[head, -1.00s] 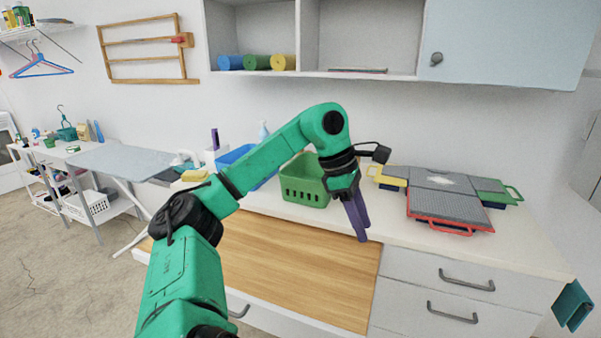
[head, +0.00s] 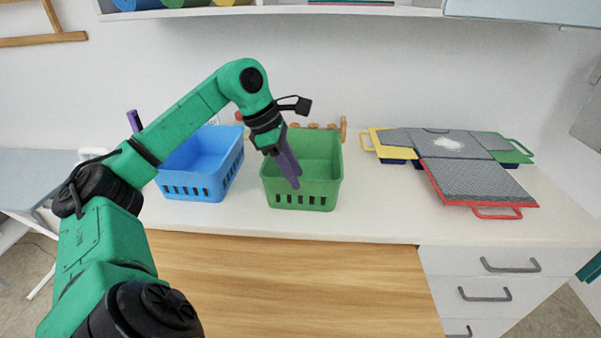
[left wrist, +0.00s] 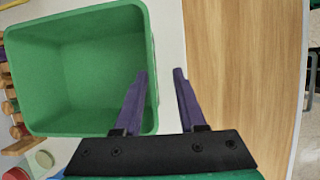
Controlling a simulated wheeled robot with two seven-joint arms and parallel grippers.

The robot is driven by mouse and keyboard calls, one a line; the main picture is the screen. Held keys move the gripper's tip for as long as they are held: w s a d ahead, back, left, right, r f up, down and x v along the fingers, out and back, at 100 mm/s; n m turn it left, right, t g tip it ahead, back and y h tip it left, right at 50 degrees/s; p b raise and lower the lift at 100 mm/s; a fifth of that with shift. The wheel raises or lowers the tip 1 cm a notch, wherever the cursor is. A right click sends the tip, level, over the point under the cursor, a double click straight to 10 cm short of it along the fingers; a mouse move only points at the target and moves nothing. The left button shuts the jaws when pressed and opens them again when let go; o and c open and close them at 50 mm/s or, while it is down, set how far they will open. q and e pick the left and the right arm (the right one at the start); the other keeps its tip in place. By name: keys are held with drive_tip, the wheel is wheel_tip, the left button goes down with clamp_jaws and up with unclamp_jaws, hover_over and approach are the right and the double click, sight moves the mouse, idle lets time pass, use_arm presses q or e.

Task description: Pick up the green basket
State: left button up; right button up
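The green basket (head: 316,185) stands upright on the white counter, with slots along its front wall; it looks empty. In the left wrist view the basket (left wrist: 75,75) fills the upper left, its open top facing the camera. My left gripper (head: 294,182) points down at the basket's front part. In the left wrist view my left gripper (left wrist: 160,72) is open and empty, one finger over the basket's near rim and the other outside over the counter. I cannot tell whether the fingertips reach below the rim. My right gripper is not in view.
A blue basket (head: 205,165) stands left of the green one, partly behind my arm. Stacked grey boards with colored handles (head: 480,180) lie at the right. A wooden item (head: 343,128) is behind the green basket.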

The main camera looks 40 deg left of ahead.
use_arm(q)
drive_tip(key=x, duration=0.3)
drive_tip(key=a+p+x, duration=0.1)
drive_tip(key=x, duration=0.4)
drive_tip(key=shift+w+a+f+p, duration=0.15)
drive_tip(key=shift+w+f+p, duration=0.2)
drive_tip(key=shift+f+p, duration=0.1)
drive_tip(key=shift+w+f, duration=0.1)
drive_tip(key=shift+f, duration=0.1)
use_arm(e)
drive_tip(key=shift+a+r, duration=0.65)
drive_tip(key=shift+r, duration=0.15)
use_arm(q)
drive_tip(key=shift+a, duration=0.1)
drive_tip(key=shift+f+b, duration=0.2)
drive_tip(key=shift+b, duration=0.2)
drive_tip(key=shift+c, duration=0.3)
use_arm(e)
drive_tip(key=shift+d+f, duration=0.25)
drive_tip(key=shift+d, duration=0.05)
use_arm(q)
clamp_jaws()
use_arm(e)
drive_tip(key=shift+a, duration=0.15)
